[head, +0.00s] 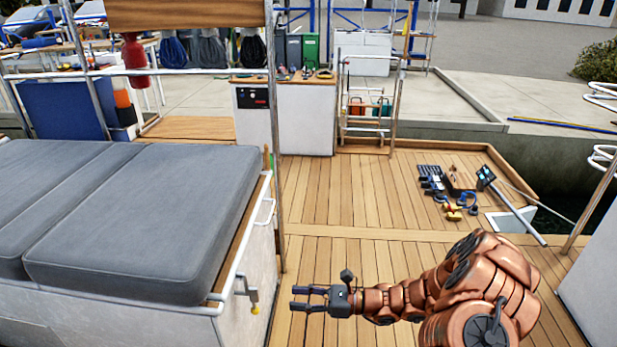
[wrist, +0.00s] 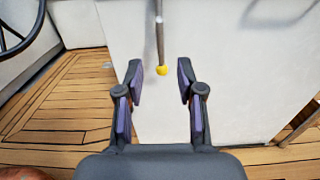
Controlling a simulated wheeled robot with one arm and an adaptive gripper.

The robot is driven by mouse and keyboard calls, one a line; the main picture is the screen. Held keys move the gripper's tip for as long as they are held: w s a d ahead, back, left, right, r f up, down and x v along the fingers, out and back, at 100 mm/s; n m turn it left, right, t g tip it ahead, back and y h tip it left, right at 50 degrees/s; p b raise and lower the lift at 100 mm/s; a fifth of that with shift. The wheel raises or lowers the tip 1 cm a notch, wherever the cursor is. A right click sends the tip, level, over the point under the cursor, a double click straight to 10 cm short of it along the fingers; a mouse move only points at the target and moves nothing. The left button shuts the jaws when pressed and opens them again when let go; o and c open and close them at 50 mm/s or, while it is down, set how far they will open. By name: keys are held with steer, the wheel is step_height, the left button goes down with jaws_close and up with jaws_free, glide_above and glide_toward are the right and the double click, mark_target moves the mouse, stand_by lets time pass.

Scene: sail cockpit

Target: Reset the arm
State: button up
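My gripper (head: 300,299) is at the end of my copper-coloured arm, low in the head view, and points left towards the white side of the cushioned bench. In the wrist view my gripper (wrist: 157,82) has its two fingers spread apart with nothing between them. Beyond the fingertips a thin metal rod with a yellow tip (wrist: 162,70) hangs in front of the white panel (wrist: 225,75). In the head view a yellow-tipped fitting (head: 254,308) hangs on the bench's side, just left of the fingers. The arm is bent, its forearm low over the deck.
The bench (head: 120,328) with grey cushions (head: 140,220) fills the left. A metal post (head: 275,150) rises near its corner. The wooden deck (head: 350,200) is clear in the middle. Several tools and a wooden box (head: 461,178) lie at the right. A white cabinet (head: 305,125) stands behind.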

steer(key=s+r+n+g+h+p, duration=0.2)
steer(key=s+r+n+g+p, duration=0.15)
steer(key=s+r, duration=0.4)
steer(key=s+a+r+n+g+h+p, duration=0.15)
steer(key=s+r+n+p, duration=0.3)
steer(key=r, duration=0.65)
steer(key=s+d+r+n+g+h+p, duration=0.1)
steer(key=s+r+n+g+h+p, duration=0.3)
steer(key=r, duration=0.5)
steer(key=s+d+r+n+t+h+p, duration=0.3)
steer(key=s+d+r+h+p, duration=0.2)
steer(key=s+d+r+p, duration=0.3)
steer(key=s+d+r+n+t+h+p, duration=0.3)
steer(key=s+d+r+p, duration=0.5)
steer(key=d, duration=0.5)
steer(key=shift+s+d+r+n+h, duration=0.3)
steer(key=shift+d+r+n+h, duration=0.15)
steer(key=shift+r+h, duration=0.85)
